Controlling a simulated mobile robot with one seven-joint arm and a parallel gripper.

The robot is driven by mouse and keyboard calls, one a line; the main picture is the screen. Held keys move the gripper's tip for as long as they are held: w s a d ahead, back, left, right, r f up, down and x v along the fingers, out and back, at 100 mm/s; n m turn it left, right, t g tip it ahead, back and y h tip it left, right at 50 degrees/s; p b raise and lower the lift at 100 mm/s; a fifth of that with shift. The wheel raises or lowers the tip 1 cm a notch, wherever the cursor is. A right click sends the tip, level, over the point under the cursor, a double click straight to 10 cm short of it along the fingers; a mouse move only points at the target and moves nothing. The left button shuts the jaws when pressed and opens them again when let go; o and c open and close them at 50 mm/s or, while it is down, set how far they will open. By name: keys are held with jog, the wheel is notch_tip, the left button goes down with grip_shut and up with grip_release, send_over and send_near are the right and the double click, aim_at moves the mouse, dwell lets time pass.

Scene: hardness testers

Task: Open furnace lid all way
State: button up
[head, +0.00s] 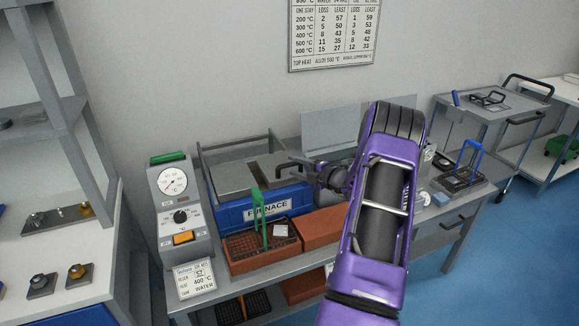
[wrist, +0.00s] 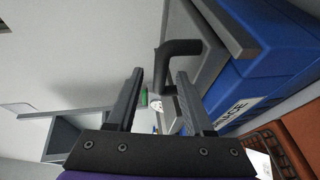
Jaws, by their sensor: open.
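The furnace (head: 240,210) is a blue box with a label on its front, on the workbench. Its grey lid (head: 232,180) looks flat on top of the body in the head view. A dark bent handle (head: 290,167) sticks out at the lid's right side. My gripper (head: 306,172) is at this handle, to the right of the furnace. In the wrist view, my gripper (wrist: 160,75) is open, and the hooked black handle (wrist: 178,48) reaches down between the fingertips. I cannot tell whether the fingers touch it. The blue furnace side (wrist: 270,55) shows at right.
A control box (head: 182,205) with a dial stands left of the furnace. A brown tray (head: 240,262) with a green handle and a red-brown block (head: 317,230) lie in front. A pale upright panel (head: 335,122) stands behind. A black rack with a blue handle (head: 462,180) is at right.

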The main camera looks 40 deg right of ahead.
aim_at(292, 165)
jog(key=shift+x, duration=1.55)
jog(key=shift+c, duration=0.2)
grip_shut()
